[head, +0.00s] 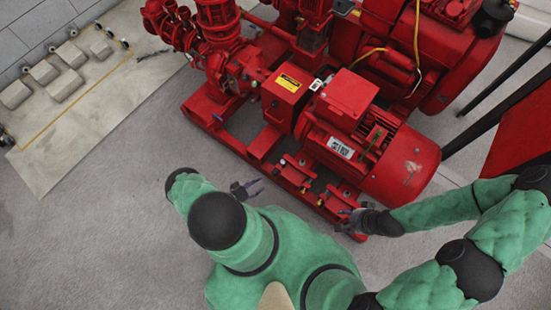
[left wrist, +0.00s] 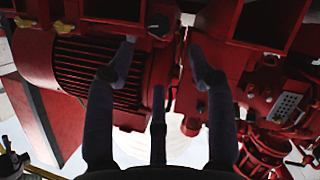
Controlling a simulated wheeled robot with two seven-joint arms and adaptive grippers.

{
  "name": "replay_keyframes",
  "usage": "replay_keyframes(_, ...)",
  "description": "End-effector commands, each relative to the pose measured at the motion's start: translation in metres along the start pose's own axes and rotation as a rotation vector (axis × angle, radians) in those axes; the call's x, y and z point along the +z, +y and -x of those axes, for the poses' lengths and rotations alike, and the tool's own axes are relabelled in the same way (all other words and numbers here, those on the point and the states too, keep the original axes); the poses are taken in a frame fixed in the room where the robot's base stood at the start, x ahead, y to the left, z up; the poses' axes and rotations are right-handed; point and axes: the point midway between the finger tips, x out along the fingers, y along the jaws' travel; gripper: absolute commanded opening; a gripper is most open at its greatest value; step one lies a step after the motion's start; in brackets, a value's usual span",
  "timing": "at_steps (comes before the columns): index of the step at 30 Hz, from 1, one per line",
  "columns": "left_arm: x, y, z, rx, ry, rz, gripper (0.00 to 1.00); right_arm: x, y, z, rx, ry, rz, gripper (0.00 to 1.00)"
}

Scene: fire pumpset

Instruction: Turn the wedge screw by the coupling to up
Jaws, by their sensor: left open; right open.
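The red pumpset motor (head: 395,165) lies on a red base frame, with the coupling area (head: 304,118) between it and the yellow-labelled housing (head: 285,90). Small dark and metal fittings (head: 303,187) sit along the near base rail; I cannot tell which is the wedge screw or how it is turned. My left gripper (head: 248,188) is open and empty, just to the near left of the rail. In the left wrist view its fingers (left wrist: 163,50) spread in front of red machinery, with a dark round part (left wrist: 159,24) beyond them. My right gripper (head: 350,217) is open beside the rail's right end.
Red pipework and valves (head: 225,60) stand at the far left of the pumpset. A pale slab with several grey blocks (head: 66,85) lies by the wall at left. A red panel (head: 522,125) rises at right. Grey floor is clear at left.

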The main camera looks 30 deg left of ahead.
Motion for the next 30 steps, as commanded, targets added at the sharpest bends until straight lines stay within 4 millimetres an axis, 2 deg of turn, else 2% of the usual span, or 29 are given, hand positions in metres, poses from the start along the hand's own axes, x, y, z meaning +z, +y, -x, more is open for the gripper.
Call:
replay_keyframes(5, 0.002, 0.001, -0.017, 0.005, -0.002, -0.004, 0.55, 0.000, 0.001, -0.003, 0.000, 0.000, 0.000, 0.55)
replay_keyframes(18, 0.001, 0.000, -0.090, 0.004, -0.001, -0.003, 0.55, -0.001, 0.006, -0.017, 0.000, 0.000, 0.000, 0.55)
replay_keyframes(24, 0.000, 0.000, -0.104, 0.001, 0.000, -0.002, 0.55, -0.001, 0.007, -0.019, 0.000, 0.000, 0.000, 0.55)
replay_keyframes(30, 0.000, 0.000, -0.107, 0.001, 0.000, -0.001, 0.55, -0.001, 0.007, -0.019, 0.000, 0.000, 0.000, 0.55)
